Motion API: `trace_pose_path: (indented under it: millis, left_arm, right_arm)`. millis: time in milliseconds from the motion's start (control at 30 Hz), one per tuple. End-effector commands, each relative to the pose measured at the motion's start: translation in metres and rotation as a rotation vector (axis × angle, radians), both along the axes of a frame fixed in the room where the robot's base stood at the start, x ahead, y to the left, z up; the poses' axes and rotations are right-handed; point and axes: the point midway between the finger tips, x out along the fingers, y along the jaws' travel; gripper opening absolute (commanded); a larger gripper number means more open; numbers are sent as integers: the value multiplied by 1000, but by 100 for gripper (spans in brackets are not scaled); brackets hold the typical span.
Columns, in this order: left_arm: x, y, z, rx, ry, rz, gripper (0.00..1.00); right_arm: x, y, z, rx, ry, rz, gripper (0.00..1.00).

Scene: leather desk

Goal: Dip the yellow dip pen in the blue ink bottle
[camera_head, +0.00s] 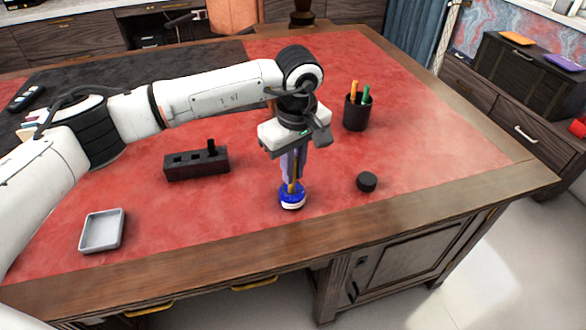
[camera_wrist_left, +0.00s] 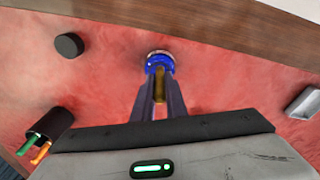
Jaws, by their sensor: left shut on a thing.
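The blue ink bottle (camera_head: 292,196) stands upright on the red leather near the desk's front edge. My left gripper (camera_head: 292,174) is directly above it, pointing down, and is shut on the yellow dip pen (camera_head: 292,184). The pen is held roughly upright with its lower end at the bottle's mouth; whether the tip is in the ink is hidden. In the left wrist view, the pen (camera_wrist_left: 159,86) shows between the fingers (camera_wrist_left: 158,90), and the bottle (camera_wrist_left: 160,63) is just beyond their ends. My right gripper is in neither view.
A black cap (camera_head: 367,182) lies right of the bottle. A dark pen holder block (camera_head: 197,165) is to the left, a grey tray (camera_head: 102,231) at front left. A black cup (camera_head: 356,112) with green and orange pens stands behind right. The leather between them is clear.

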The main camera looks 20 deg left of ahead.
Motion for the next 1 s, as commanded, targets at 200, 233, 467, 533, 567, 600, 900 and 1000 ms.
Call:
trace_pose_path:
  millis: [200, 233, 467, 533, 567, 600, 900, 1000]
  left_arm:
    - [-1, 0, -2, 1, 3, 0, 0]
    - [-1, 0, -2, 2, 4, 0, 0]
    - [-1, 0, -1, 2, 4, -1, 0]
    - [-1, 0, 2, 2, 4, 0, 0]
    - [-1, 0, 4, 2, 4, 0, 0]
    - [-1, 0, 7, 1, 3, 0, 0]
    - [0, 0, 32, 1, 2, 0, 0]
    - [0, 0, 40, 1, 1, 0, 0]
  right_arm:
    - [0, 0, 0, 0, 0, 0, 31]
    - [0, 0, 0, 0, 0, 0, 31]
    - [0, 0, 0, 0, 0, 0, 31]
    - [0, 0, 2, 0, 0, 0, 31]
    - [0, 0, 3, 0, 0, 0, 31]
    - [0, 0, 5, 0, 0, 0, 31]
    - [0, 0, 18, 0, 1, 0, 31]
    - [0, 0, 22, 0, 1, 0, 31]
